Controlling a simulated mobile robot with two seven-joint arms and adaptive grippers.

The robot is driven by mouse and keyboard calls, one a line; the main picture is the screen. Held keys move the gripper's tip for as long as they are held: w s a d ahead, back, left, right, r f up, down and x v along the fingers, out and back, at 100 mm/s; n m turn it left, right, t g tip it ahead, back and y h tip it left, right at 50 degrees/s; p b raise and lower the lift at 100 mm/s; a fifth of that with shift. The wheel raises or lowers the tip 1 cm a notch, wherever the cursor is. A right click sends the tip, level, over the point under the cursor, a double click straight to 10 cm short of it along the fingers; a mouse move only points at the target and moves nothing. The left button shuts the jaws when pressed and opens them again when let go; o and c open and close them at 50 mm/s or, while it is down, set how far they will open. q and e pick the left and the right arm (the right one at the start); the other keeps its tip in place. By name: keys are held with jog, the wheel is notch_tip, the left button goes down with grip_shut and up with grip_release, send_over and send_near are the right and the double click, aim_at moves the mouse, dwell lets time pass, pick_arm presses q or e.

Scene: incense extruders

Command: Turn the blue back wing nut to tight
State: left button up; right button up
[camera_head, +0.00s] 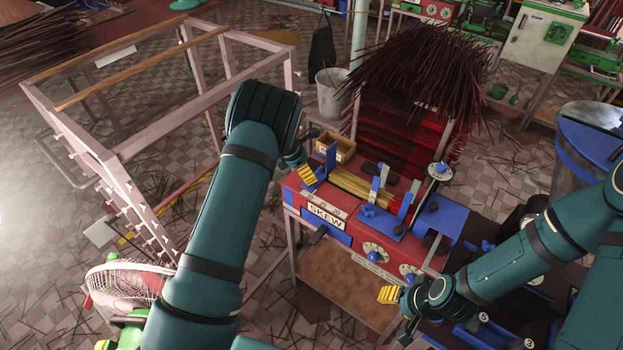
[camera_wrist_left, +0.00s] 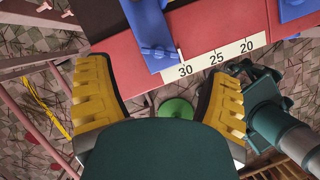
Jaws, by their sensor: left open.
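The red extruder machine (camera_head: 330,205) with the "SKEW" label carries several blue fittings. In the left wrist view, a blue wing-shaped nut (camera_wrist_left: 157,52) sits on a blue plate (camera_wrist_left: 146,22) above the 30 mark of a white scale. I cannot tell for sure that it is the back one. My left gripper (camera_head: 312,168) is at the machine's left end. In its wrist view its yellow fingers are spread wide (camera_wrist_left: 160,82), with the nut ahead between them and nothing held. My right gripper (camera_head: 392,298) is low at the machine's front right; its finger opening is unclear.
A small wooden box (camera_head: 336,147) stands behind the left gripper. A pile of dark sticks (camera_head: 420,70) rises behind the machine. A pink metal frame (camera_head: 120,150) stands at left, above a fan (camera_head: 122,285). A brown shelf (camera_head: 345,288) lies below the machine's front.

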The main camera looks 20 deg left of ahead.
pick_arm(q)
jog(key=shift+x, duration=2.7)
jog(key=shift+c, duration=0.3)
jog(key=c, duration=1.1)
